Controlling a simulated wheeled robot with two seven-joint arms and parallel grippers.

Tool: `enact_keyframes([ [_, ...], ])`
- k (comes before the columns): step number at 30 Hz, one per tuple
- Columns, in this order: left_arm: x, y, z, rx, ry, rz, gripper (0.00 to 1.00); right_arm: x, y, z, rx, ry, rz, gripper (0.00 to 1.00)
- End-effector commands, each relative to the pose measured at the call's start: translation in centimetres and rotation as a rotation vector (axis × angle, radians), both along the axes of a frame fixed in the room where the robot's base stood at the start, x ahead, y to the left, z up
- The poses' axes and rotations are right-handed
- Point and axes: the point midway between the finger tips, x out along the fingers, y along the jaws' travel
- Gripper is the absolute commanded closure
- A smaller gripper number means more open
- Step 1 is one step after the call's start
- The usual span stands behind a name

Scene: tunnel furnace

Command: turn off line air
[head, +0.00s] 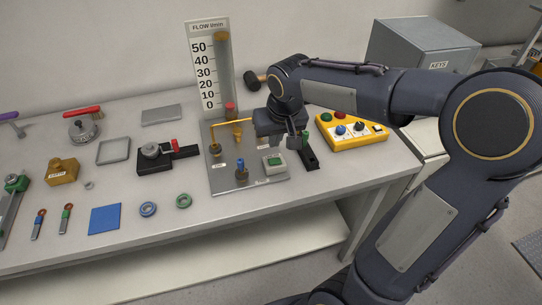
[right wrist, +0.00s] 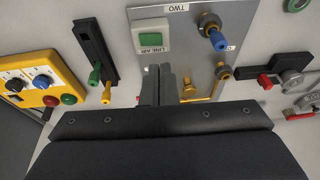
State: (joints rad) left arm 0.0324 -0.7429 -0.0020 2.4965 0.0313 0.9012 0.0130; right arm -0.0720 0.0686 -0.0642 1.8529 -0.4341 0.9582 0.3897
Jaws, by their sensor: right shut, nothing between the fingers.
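The line air switch (head: 274,163) is a small pale box with a green rocker or button, at the front right of the grey panel (head: 222,180). In the right wrist view the box (right wrist: 141,42) carries the label LINE AIR, and its green face shows. My right gripper (head: 298,140) is shut and empty, above the panel's right side and behind the switch. In the right wrist view its fingertips (right wrist: 159,70) are close beside the box's labelled edge. I cannot tell whether they touch it. My left gripper is not in view.
A blue-topped valve (head: 241,170) stands left of the switch. A black slide with a green knob (head: 308,155) is to its right. A yellow control box (head: 350,133) stands further right. A flow gauge (head: 207,65) rises behind the panel.

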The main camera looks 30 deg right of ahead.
Motion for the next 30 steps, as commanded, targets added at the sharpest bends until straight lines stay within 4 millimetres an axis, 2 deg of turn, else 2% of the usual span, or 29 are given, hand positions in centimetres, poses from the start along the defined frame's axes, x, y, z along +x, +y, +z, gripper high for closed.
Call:
enact_keyframes([
  [1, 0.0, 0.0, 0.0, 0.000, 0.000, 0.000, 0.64, 0.2, 0.0, -1.3, -0.001, 0.005, 0.000, 1.00],
  [6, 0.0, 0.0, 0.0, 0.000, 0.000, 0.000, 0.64, 1.0, 0.0, -4.4, 0.000, 0.005, 0.000, 1.00],
  [12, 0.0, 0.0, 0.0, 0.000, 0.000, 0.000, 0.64, 1.1, 0.4, -6.6, 0.000, 0.002, 0.000, 1.00],
  [26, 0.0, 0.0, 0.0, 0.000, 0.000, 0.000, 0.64, 1.1, 0.5, -7.3, -0.001, -0.001, 0.000, 1.00],
  [30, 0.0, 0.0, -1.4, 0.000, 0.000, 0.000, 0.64, 1.2, 1.0, -8.4, -0.059, 0.017, 0.008, 1.00],
])
